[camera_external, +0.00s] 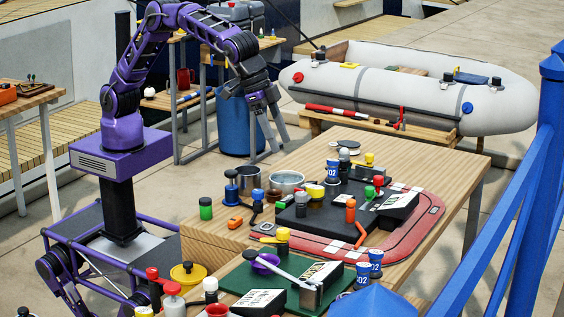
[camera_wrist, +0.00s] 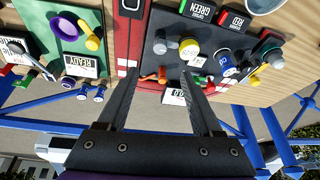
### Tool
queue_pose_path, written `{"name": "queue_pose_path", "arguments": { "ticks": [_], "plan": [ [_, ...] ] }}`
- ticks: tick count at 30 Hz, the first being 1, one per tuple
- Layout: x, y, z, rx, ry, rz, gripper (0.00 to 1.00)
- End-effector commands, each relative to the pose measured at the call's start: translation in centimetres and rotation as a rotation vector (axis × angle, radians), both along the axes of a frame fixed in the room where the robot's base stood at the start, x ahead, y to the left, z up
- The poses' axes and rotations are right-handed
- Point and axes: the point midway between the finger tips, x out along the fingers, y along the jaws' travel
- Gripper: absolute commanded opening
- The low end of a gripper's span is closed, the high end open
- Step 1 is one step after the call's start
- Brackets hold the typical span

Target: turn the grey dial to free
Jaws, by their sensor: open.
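A black board (camera_external: 325,222) on the wooden table carries several knobs and levers. A dark grey knob (camera_external: 301,205) stands at its left side, and a grey-topped knob (camera_external: 345,156) stands near its far end. In the wrist view a round grey knob (camera_wrist: 160,46) sits beside a yellow one on the dark board (camera_wrist: 205,42). I cannot tell which of these is the grey dial, and no "free" mark is readable. My gripper (camera_external: 273,150) is open and empty, pointing down above the table's far left side. In the wrist view its fingers (camera_wrist: 163,72) are spread, apart from the knobs.
A red mat (camera_external: 425,222) lies around the board. Bare wood (camera_external: 420,165) shows at the far right.

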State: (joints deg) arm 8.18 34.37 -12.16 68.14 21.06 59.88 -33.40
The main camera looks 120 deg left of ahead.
Motion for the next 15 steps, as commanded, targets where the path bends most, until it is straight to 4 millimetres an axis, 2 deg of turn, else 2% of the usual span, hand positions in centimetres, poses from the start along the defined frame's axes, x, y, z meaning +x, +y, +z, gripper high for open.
{"name": "queue_pose_path", "arguments": {
  "ticks": [3,15],
  "plan": [
    [1.0,0.2,-2.8,-0.001,0.004,0.0,0.67],
    [4.1,0.9,-10.2,-0.003,0.001,0.001,0.67]
  ]
}}
